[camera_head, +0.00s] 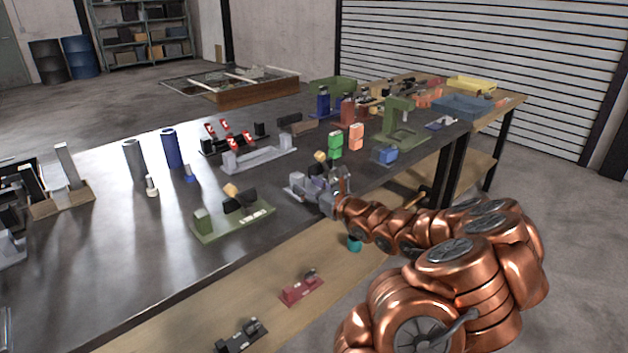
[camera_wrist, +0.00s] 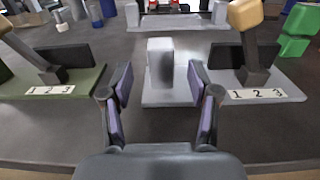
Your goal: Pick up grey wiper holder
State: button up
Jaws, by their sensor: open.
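In the wrist view a light grey holder (camera_wrist: 160,92), with a flat base and one upright block, stands on the dark table straight ahead of my gripper (camera_wrist: 161,88). The gripper is open, with one purple-padded finger on each side of the holder's front part. I cannot tell whether the fingers touch it. In the head view my gripper (camera_head: 318,184) is low over the table's near edge and hides most of this holder. Behind it is a longer light grey fixture (camera_head: 258,159) with an upright at each end, also seen in the wrist view (camera_wrist: 180,22).
A green-based lever unit (camera_head: 232,222) stands to the left and a grey-based lever unit (camera_wrist: 265,92) close on the right, both labelled 1 2 3. Green (camera_head: 335,145) and orange (camera_head: 356,137) blocks stand behind on the right. Bare table (camera_head: 120,250) lies at the front left.

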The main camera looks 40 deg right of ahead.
aim_at(302, 181)
jog(key=shift+w+d+r, duration=0.1)
jog(key=shift+w+r, duration=0.05)
jog(key=shift+w, duration=1.2)
jog(key=shift+w+r, duration=0.1)
jog(key=shift+w, duration=1.25)
jog(key=shift+c, duration=0.4)
grip_shut()
jog(key=shift+p, duration=0.3)
